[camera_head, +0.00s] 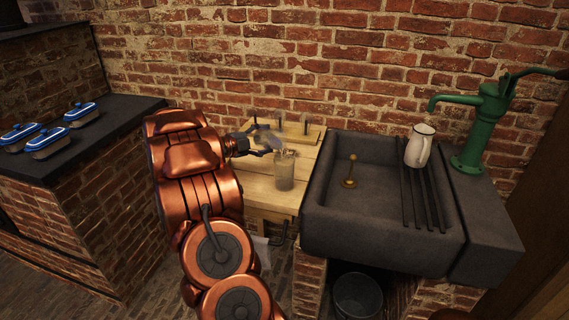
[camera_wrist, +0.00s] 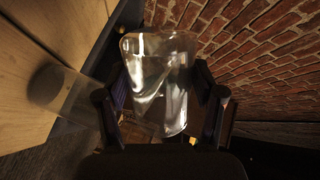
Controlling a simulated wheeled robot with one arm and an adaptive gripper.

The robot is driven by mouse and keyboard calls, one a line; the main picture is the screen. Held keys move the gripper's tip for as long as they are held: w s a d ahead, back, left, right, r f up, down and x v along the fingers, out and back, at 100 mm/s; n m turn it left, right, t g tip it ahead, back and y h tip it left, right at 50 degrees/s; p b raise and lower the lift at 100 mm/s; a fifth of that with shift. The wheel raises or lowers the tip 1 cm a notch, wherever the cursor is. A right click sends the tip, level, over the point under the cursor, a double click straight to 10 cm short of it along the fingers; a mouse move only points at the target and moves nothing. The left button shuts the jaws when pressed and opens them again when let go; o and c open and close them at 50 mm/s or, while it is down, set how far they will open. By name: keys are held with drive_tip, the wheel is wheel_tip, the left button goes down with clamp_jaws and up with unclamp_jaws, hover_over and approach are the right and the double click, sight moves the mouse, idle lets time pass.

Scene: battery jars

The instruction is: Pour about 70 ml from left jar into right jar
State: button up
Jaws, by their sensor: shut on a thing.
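My gripper (camera_head: 264,141) is shut on a clear glass jar (camera_head: 275,143), the left jar, and holds it tilted above the wooden counter. In the wrist view the held jar (camera_wrist: 160,75) sits between the two fingers of my gripper (camera_wrist: 162,97); bright reflections make its liquid level hard to tell. The right jar (camera_head: 284,171) stands upright on the counter, just below and to the right of the held jar's end. A clear cylindrical shape with a grey round end, likely the right jar (camera_wrist: 62,92), shows at the left of the wrist view. I cannot see a stream clearly.
The wooden counter (camera_head: 259,183) carries a low wooden piece with metal posts (camera_head: 305,124) at the back. A dark stone sink (camera_head: 333,181) adjoins on the right, with a white jug (camera_head: 418,147) and green pump (camera_head: 482,130).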

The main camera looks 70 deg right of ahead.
drive_tip(key=shift+r+m+b, duration=0.25)
drive_tip(key=shift+m+b, duration=0.15)
drive_tip(key=shift+b, duration=0.25)
idle(0.6)
drive_tip(key=shift+s+a+r+m+b, duration=0.15)
drive_tip(key=shift+s+r+m+b, duration=0.2)
drive_tip(key=shift+b, duration=1)
drive_tip(key=shift+r+m+b, duration=0.15)
drive_tip(key=shift+m+b, duration=0.2)
drive_tip(key=shift+b, duration=0.6)
drive_tip(key=shift+r+p, duration=0.2)
drive_tip(key=shift+p, duration=0.25)
drive_tip(key=shift+w+p, duration=0.15)
drive_tip(key=shift+p, duration=0.4)
drive_tip(key=p, duration=0.2)
drive_tip(key=f+n+p, duration=0.1)
drive_tip(key=shift+w+d+n+p, duration=0.25)
drive_tip(key=shift+w+n+p, duration=0.05)
drive_tip(key=shift+w+p, duration=0.1)
drive_tip(key=shift+f+n+p, duration=0.5)
drive_tip(key=shift+f+p, duration=0.05)
drive_tip(key=shift+p, duration=0.65)
